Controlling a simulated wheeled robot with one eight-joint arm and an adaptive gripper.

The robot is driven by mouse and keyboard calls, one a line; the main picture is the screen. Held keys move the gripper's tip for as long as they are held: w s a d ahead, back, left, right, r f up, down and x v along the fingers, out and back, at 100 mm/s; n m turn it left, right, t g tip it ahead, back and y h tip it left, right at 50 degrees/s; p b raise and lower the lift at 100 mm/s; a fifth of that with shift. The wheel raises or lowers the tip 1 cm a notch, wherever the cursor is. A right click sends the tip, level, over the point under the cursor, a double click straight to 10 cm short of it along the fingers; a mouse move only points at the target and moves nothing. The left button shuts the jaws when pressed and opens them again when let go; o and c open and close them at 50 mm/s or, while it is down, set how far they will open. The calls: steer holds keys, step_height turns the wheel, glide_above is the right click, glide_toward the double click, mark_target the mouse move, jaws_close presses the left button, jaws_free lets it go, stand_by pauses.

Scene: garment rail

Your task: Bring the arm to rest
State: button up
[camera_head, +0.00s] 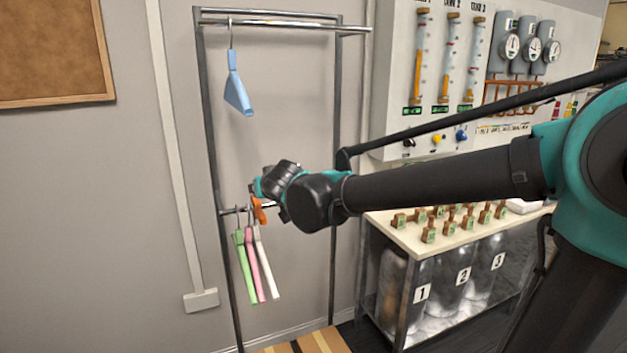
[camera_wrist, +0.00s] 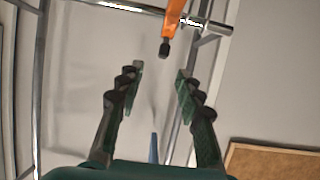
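My gripper (camera_wrist: 160,78) is open in the wrist view, its two dark fingers apart with nothing between them. In the head view my gripper (camera_head: 262,187) is at the rack's lower rail, partly hidden by my wrist. An orange hanger (camera_head: 259,211) is at that rail just below my gripper. In the wrist view its orange end with a dark tip (camera_wrist: 173,27) lies beyond the fingertips, seemingly apart from them. My arm is stretched out to the left across the head view.
The garment rack (camera_head: 212,130) has a blue hanger (camera_head: 237,88) on its upper rail. Green (camera_head: 245,268), pink (camera_head: 255,265) and white (camera_head: 267,265) hangers hang from the lower rail. A gauge panel (camera_head: 480,70) and a bench (camera_head: 410,235) with small brown blocks stand right.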

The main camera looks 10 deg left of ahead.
steer(key=d+f+m+g+h, duration=0.1)
steer(key=d+f+h, duration=0.1)
steer(key=d+f, duration=0.5)
steer(key=d+f+m+h, duration=0.1)
steer(key=d+f+h, duration=0.1)
steer(key=d, duration=1)
steer(key=d+f+m+g+h, duration=0.1)
steer(key=d+f+m+h, duration=0.1)
steer(key=d+f, duration=0.5)
steer(key=s+d+f+m+g, duration=0.1)
steer(key=s+d+f+g, duration=0.1)
steer(key=s+d+f, duration=0.4)
steer(key=s+d+f+m+g, duration=0.1)
steer(key=s+d+f+g, duration=0.2)
steer(key=s+d+f, duration=0.4)
steer(key=s+d, duration=0.5)
steer(key=shift+s+d+f+h, duration=0.15)
steer(key=shift+d+h, duration=0.15)
steer(key=shift+d, duration=0.1)
